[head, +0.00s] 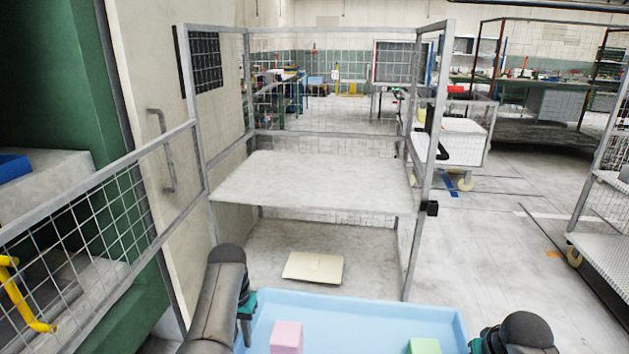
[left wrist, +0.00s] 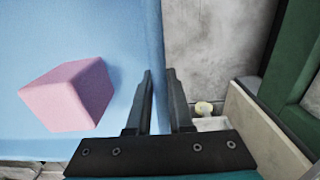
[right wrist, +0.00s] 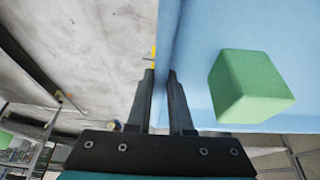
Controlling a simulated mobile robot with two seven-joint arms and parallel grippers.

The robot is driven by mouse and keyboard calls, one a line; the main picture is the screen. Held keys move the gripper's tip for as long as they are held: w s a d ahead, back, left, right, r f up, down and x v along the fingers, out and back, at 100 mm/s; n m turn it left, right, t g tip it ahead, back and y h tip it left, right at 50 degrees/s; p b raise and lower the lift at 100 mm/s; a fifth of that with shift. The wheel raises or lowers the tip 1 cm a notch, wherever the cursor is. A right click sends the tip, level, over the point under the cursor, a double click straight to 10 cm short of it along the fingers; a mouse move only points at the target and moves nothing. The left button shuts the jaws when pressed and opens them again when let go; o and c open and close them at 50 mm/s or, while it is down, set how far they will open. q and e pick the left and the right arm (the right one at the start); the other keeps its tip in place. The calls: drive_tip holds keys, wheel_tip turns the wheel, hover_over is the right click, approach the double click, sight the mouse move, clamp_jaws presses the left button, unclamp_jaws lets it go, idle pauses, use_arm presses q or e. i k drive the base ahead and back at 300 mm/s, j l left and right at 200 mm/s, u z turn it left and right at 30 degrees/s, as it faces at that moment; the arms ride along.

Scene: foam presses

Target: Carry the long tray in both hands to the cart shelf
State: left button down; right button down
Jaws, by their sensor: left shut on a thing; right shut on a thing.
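The long light-blue tray (head: 345,304) is at the bottom of the head view, with a pink block (head: 286,336) and a green block (head: 423,346) in it. My left gripper (head: 246,318) is shut on the tray's left wall; in the left wrist view the fingers (left wrist: 160,100) straddle that wall beside the pink block (left wrist: 70,95). My right gripper (head: 477,346) is at the right side; in the right wrist view its fingers (right wrist: 160,98) are shut on the right wall, near the green block (right wrist: 250,88). The cart's upper shelf (head: 315,182) is pale, empty and ahead of the tray.
The cart's upright posts (head: 412,255) stand left and right of the shelf. A flat beige item (head: 313,267) lies on the lower level. A mesh fence (head: 85,240) is close on the left. Open floor (head: 500,270) lies to the right, with another cart (head: 605,245) beyond.

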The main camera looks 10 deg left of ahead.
sight(316, 181)
drive_tip(key=i+j, duration=0.35)
drive_tip(key=i, duration=0.15)
drive_tip(key=i+j, duration=0.4)
drive_tip(key=i, duration=0.15)
drive_tip(key=i+j, duration=0.35)
drive_tip(key=i, duration=1.6)
